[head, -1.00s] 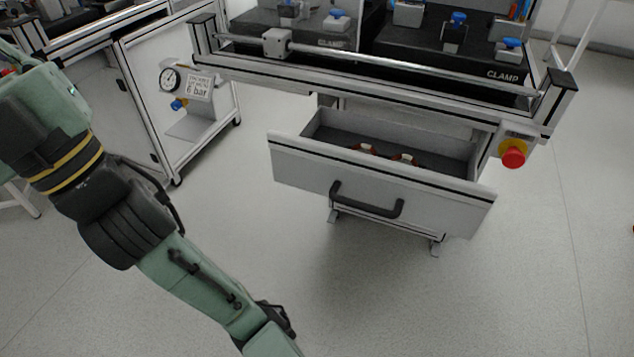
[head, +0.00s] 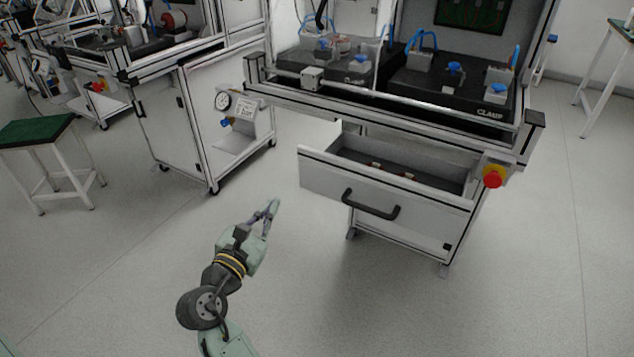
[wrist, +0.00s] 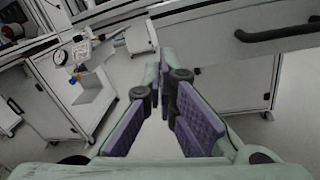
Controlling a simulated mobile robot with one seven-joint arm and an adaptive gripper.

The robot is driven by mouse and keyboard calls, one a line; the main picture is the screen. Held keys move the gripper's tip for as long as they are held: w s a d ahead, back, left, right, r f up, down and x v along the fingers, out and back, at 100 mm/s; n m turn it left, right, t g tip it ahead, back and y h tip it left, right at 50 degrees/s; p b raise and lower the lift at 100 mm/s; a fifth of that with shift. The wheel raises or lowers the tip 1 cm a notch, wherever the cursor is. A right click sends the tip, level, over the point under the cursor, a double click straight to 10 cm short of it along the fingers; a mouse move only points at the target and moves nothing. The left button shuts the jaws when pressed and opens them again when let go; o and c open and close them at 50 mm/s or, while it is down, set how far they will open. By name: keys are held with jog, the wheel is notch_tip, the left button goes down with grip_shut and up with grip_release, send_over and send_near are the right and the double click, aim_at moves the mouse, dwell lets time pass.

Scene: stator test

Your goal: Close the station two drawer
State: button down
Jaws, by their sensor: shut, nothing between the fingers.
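A grey drawer (head: 400,196) with a black bar handle (head: 370,206) stands pulled open under the workbench, with a few small orange parts inside. In the wrist view the drawer front (wrist: 238,45) and its handle (wrist: 285,32) show at the upper right. My gripper (head: 272,208) is in front of and to the left of the drawer, below its front and apart from it. Its fingers, with purple pads, are shut and empty; their tips (wrist: 160,70) come together in the wrist view.
A red emergency button (head: 493,177) sits at the bench's right corner. A pressure gauge (head: 222,101) hangs on the left. A neighbouring white cabinet (head: 178,130) stands left, with a green-topped stool (head: 35,130) farther left. The floor before the drawer is clear.

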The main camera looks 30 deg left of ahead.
notch_tip(320, 180, down, 2)
jog(key=d+n+h, duration=0.1)
jog(key=d+h, duration=0.1)
jog(key=d, duration=0.1)
jog(key=p, duration=0.2)
send_near(320, 179)
jog(key=shift+n+h, duration=0.3)
jog(key=w, duration=0.7)
jog(key=shift+w, duration=0.1)
jog(key=shift+w+r, duration=0.1)
jog(key=shift+w, duration=0.15)
jog(key=w, duration=0.6)
jog(key=w+p, duration=0.1)
jog(key=w, duration=0.6)
jog(key=w+p, duration=0.1)
jog(key=w, duration=0.6)
jog(key=shift+w+d, duration=0.15)
jog(key=shift+d, duration=0.15)
jog(key=shift+w, duration=0.15)
jog(key=shift+w+r, duration=0.1)
jog(key=shift+r, duration=0.15)
